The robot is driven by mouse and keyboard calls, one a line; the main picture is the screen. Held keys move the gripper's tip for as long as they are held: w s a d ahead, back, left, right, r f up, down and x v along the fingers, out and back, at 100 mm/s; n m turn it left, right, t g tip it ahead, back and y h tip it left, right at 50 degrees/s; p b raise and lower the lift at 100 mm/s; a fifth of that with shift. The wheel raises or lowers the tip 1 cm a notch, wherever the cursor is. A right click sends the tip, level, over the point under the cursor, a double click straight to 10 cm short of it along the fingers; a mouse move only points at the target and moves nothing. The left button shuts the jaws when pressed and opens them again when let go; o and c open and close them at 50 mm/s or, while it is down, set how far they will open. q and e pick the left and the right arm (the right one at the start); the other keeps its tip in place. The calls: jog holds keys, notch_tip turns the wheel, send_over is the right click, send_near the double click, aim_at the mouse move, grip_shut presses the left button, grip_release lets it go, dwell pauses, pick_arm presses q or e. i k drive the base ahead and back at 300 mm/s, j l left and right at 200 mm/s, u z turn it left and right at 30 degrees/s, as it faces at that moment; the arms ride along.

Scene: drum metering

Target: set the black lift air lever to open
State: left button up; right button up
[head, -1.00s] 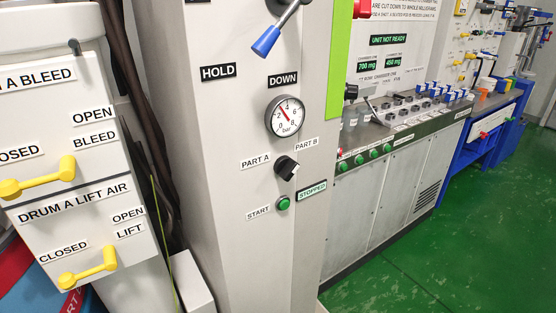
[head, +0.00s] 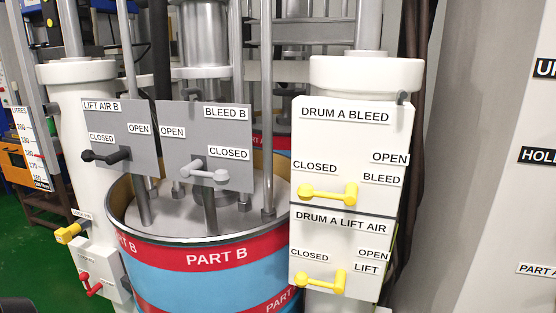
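The black lift air lever (head: 105,156) is on the grey LIFT AIR B panel (head: 146,158), left of centre in the head view. Its thicker end is near the panel's middle. Its arm points left to a round knob below the CLOSED label (head: 101,138). The OPEN label (head: 139,130) is up and to the right of the lever. Nothing touches the lever. Neither of my grippers can be made out in this view.
The BLEED B panel (head: 222,178) with a grey lever (head: 205,172) is close on the right. A PART B drum (head: 215,258) stands below. Yellow levers (head: 330,193) are on white panels further right. A yellow handle (head: 70,232) and red handle (head: 90,285) are lower left.

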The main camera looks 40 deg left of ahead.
aim_at(88, 155)
jog(key=k+l+u, duration=0.1)
jog(key=u, duration=2.05)
jog(key=k+j, duration=0.05)
jog(key=j, duration=0.05)
